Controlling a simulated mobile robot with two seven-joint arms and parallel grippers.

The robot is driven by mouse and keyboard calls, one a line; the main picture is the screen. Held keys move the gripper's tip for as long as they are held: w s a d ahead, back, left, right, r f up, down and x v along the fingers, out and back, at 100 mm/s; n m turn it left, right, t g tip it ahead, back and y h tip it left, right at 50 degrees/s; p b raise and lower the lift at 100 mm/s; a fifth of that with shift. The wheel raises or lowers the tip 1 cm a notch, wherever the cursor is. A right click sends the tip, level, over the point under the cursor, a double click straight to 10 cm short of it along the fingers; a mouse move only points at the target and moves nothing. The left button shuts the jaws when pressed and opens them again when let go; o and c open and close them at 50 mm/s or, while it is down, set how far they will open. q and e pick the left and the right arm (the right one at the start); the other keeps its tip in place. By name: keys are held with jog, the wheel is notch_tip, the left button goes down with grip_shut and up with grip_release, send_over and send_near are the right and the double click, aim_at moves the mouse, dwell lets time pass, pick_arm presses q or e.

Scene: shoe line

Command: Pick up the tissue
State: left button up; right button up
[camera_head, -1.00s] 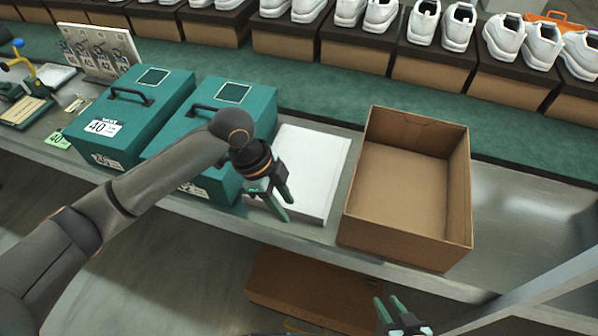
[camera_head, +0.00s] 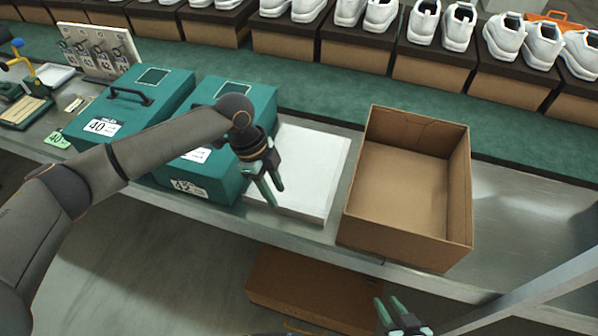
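The tissue appears as a flat white stack (camera_head: 308,172) on the metal bench, between the teal boxes and an open cardboard box. My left gripper (camera_head: 272,197) is over the stack's left edge, fingers pointing down and slightly apart, with nothing visible between them. Whether it touches the stack I cannot tell. My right gripper (camera_head: 391,312) is at the bottom of the view, below the bench front, its fingers apart and empty.
The open empty cardboard box (camera_head: 456,200) stands right of the stack. Two teal boxes (camera_head: 172,88) (camera_head: 262,98) stand to the left, the second partly behind my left arm. White shoes on boxes line the back. A brown box (camera_head: 300,290) lies below the bench.

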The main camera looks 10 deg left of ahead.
aim_at(280, 202)
pick_arm(q)
jog(key=x, duration=0.5)
jog(key=shift+w+a+f, duration=0.2)
jog(key=shift+w, duration=0.05)
grip_shut()
dwell(0.4)
